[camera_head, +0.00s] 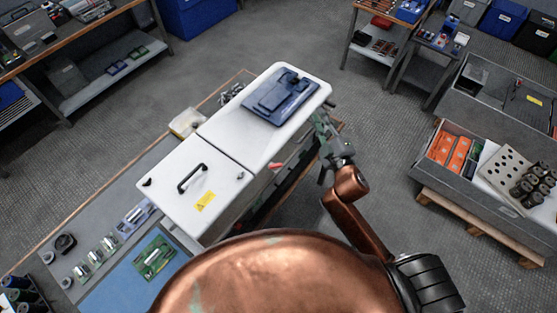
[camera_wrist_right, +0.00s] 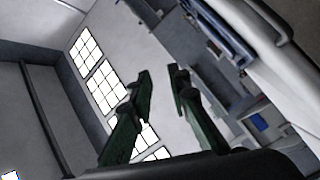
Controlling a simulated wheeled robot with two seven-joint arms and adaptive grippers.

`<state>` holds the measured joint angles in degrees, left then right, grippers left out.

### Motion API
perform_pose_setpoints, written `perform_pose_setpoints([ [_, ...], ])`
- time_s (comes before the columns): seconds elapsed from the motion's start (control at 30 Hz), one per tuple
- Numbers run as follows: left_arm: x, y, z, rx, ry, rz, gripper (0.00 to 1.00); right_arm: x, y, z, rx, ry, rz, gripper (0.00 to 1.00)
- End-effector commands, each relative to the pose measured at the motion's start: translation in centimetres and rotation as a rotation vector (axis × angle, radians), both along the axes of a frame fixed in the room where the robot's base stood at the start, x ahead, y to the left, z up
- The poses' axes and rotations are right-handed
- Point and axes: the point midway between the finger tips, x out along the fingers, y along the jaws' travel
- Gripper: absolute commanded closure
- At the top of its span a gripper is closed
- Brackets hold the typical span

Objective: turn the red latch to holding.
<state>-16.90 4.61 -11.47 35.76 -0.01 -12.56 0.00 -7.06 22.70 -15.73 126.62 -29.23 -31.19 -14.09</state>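The red latch (camera_head: 275,166) is a small red piece on the side face of the white cabinet (camera_head: 228,148), below its lid edge. It is small here, and its exact setting cannot be read. My right gripper (camera_head: 320,119) is beside the cabinet's right end, up and to the right of the latch and apart from it. In the right wrist view, its two dark green fingers (camera_wrist_right: 161,74) stand apart with nothing between them. The latch is not seen in that view. My left gripper is not in view.
A blue device (camera_head: 281,96) lies on the cabinet top. A black handle (camera_head: 192,178) rises from the near lid. A bench (camera_head: 178,154) runs along the cabinet's left side. A grey crate (camera_head: 440,180) with orange parts stands at right. Open floor (camera_head: 375,125) lies right of my gripper.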

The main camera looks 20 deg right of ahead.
Motion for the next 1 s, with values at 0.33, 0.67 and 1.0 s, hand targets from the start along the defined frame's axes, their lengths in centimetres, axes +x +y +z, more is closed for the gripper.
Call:
perform_pose_setpoints([
  [0.33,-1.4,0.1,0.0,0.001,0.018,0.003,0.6,0.4,10.5,11.7,-0.382,-0.408,0.286,0.83],
  [0.67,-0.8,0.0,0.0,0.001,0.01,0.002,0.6,-5.9,26.4,13.3,-1.107,-0.959,0.814,0.83],
  [1.0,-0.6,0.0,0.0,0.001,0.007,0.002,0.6,-7.9,22.2,-1.3,-1.987,-1.184,1.61,0.83],
])
